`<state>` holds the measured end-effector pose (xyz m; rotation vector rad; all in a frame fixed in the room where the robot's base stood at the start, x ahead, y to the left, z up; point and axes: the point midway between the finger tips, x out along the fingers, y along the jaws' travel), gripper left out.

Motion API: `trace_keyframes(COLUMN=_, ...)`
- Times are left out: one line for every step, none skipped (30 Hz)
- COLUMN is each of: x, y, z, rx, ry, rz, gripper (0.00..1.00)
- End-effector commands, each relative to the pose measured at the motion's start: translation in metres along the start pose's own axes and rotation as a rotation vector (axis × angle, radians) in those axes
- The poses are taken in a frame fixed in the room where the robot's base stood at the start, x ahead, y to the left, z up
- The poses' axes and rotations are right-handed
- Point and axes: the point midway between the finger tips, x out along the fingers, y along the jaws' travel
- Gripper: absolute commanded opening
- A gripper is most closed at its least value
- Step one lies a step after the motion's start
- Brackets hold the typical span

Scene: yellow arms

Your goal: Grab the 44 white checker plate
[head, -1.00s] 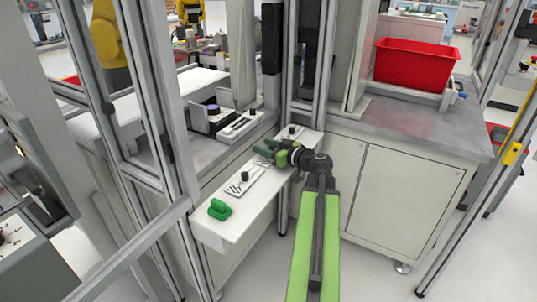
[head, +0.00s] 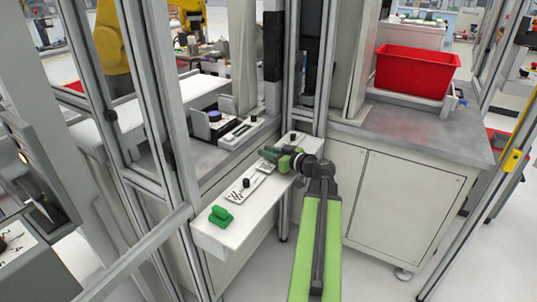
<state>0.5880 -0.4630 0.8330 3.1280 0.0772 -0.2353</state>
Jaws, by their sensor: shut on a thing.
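A white plate with black checks and a black knob (head: 238,195) lies on the narrow white shelf, between the green block and my gripper. A second checked patch of white plate (head: 265,168) shows just beyond it, right under my gripper's fingers. My gripper (head: 268,156), green with a dark wrist, is low over the far half of the shelf. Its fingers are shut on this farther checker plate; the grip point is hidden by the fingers. No number can be read on either plate at this size.
A green block (head: 220,216) sits at the shelf's (head: 232,234) near end. Another dark knob (head: 293,136) stands at its far end. Metal frame posts (head: 165,130) rise left of the shelf. A red bin (head: 416,69) stands on the cabinet at the right.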

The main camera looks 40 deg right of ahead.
Motion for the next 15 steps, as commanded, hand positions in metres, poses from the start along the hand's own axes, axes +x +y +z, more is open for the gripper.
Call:
trace_keyframes(x=-0.003, y=0.0, z=-0.011, rx=0.0, ry=0.001, rz=0.0, gripper=0.0)
trace_keyframes(x=-0.003, y=0.0, z=-0.015, rx=0.0, ry=0.001, rz=0.0, gripper=0.0)
trace_keyframes(x=-0.004, y=0.0, z=-0.021, rx=0.0, ry=0.001, rz=0.0, gripper=0.0)
trace_keyframes(x=-0.004, y=0.0, z=-0.025, rx=0.0, ry=0.001, rz=0.0, gripper=0.0)
trace_keyframes(x=-0.005, y=0.0, z=-0.03, rx=0.0, ry=0.001, rz=0.0, gripper=0.0)
trace_keyframes(x=-0.006, y=0.0, z=-0.036, rx=0.0, ry=0.001, rz=0.0, gripper=0.0)
trace_keyframes(x=-0.007, y=0.0, z=-0.04, rx=0.0, ry=0.001, rz=0.0, gripper=0.0)
trace_keyframes(x=-0.007, y=0.0, z=-0.044, rx=0.0, ry=0.001, rz=0.0, gripper=0.0)
trace_keyframes(x=-0.008, y=0.0, z=-0.049, rx=0.0, ry=0.001, rz=0.0, gripper=0.0)
trace_keyframes(x=-0.009, y=0.0, z=-0.053, rx=0.0, ry=0.001, rz=0.001, gripper=0.0)
trace_keyframes(x=-0.009, y=0.0, z=-0.057, rx=0.0, ry=0.001, rz=0.001, gripper=0.0)
trace_keyframes(x=-0.01, y=0.0, z=-0.062, rx=0.0, ry=0.001, rz=0.001, gripper=0.0)
trace_keyframes(x=-0.011, y=0.001, z=-0.067, rx=0.0, ry=0.001, rz=0.001, gripper=0.0)
trace_keyframes(x=-0.012, y=0.001, z=-0.071, rx=0.0, ry=0.001, rz=0.001, gripper=0.0)
trace_keyframes(x=-0.018, y=0.002, z=-0.065, rx=0.001, ry=0.0, rz=0.003, gripper=0.0)
